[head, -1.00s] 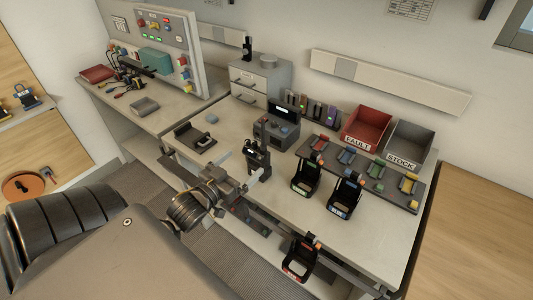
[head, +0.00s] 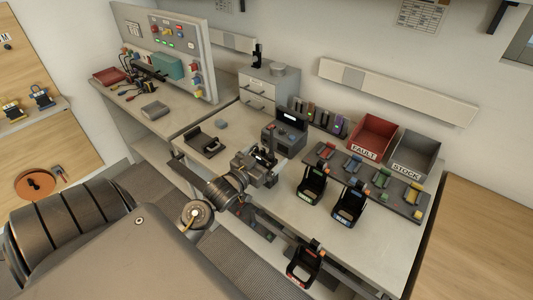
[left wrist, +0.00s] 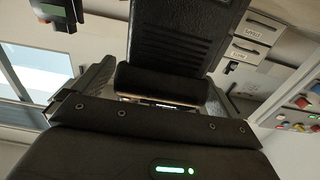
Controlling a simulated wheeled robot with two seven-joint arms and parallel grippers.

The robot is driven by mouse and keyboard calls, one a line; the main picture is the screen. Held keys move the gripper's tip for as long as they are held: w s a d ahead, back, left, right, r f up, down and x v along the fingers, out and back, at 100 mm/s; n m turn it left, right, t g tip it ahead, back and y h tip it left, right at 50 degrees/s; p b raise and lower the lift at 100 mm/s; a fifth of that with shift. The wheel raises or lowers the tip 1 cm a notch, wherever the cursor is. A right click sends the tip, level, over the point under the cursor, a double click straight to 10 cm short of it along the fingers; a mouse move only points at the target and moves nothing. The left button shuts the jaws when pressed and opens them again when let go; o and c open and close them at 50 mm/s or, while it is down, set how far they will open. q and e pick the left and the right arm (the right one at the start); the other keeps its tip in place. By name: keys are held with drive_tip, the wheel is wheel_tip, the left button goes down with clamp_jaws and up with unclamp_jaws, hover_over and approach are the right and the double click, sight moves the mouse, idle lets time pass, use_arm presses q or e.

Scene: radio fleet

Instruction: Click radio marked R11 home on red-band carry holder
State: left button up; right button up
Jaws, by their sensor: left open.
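A black radio (head: 265,154) stands upright on the bench beside the charger unit; it also fills the top middle of the left wrist view (left wrist: 185,35). No R11 marking is readable on it. My left gripper (head: 268,172) is open at the radio, with its fingers on either side of the body in the wrist view (left wrist: 160,85); contact is hard to tell. The red-band carry holder (head: 303,265), black with a red label, hangs at the bench's front edge and looks empty. My right gripper is not in view.
A green-band holder (head: 311,185) and a blue-band holder (head: 348,203) stand on the bench. Behind them are a rack of coloured clips (head: 365,180), a red FAULT bin (head: 371,137) and a grey STOCK bin (head: 412,157). A grey charger unit (head: 285,138) stands close behind the radio.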

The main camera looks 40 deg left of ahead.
use_arm(q)
drive_tip(key=shift+w, duration=0.8)
drive_tip(key=shift+c, duration=0.2)
drive_tip(key=c, duration=1.7)
